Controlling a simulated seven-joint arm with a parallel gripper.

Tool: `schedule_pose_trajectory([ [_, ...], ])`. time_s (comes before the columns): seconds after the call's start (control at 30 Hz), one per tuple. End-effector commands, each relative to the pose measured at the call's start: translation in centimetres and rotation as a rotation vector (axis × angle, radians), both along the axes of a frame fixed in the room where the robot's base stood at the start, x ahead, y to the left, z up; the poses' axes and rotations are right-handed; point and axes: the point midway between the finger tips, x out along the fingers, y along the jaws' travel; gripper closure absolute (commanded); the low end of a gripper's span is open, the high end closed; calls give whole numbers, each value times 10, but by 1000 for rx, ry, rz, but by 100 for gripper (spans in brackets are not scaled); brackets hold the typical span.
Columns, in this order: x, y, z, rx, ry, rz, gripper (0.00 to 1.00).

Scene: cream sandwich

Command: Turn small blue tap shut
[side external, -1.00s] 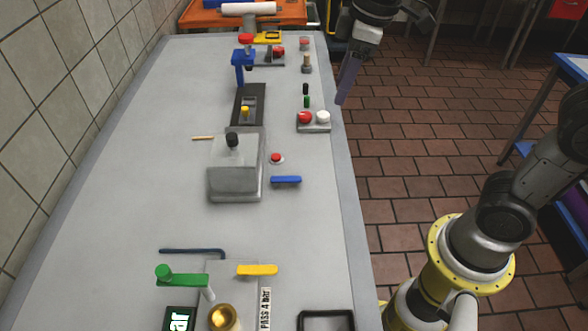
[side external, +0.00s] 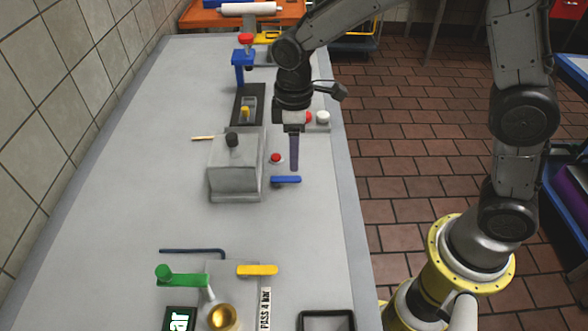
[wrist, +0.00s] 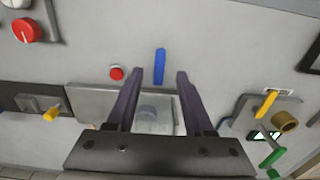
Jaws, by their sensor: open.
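The small blue tap shows as a blue lever handle (side external: 286,180) at the right side of the grey box, lying left to right in the side view. In the wrist view the blue handle (wrist: 160,66) runs up and down the picture, between and slightly beyond my fingertips. My gripper (side external: 294,168) points down just above and behind the handle. In the wrist view my gripper (wrist: 160,75) is open, with one finger on each side of the handle and gaps showing. I cannot tell its exact height above the handle. The tap's body is not visible under the handle.
A red button (side external: 276,158) sits close to the left of my gripper. The grey box with a black knob (side external: 232,140) stands left of it. A yellow lever (side external: 257,270) and a green lever (side external: 182,278) are at the front. Bench between is clear.

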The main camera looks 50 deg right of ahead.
Motion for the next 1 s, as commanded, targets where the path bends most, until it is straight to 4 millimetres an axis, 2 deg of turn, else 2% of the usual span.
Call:
schedule_pose_trajectory([
  [0.1,-1,0,-24,-2,6,0,48],
  [0.3,-1,0,-50,-1,2,0,48],
  [0.5,-1,0,-61,0,1,0,48],
  [0.77,0,0,-61,0,0,0,48],
  [1.0,0,0,-61,0,0,0,91],
])
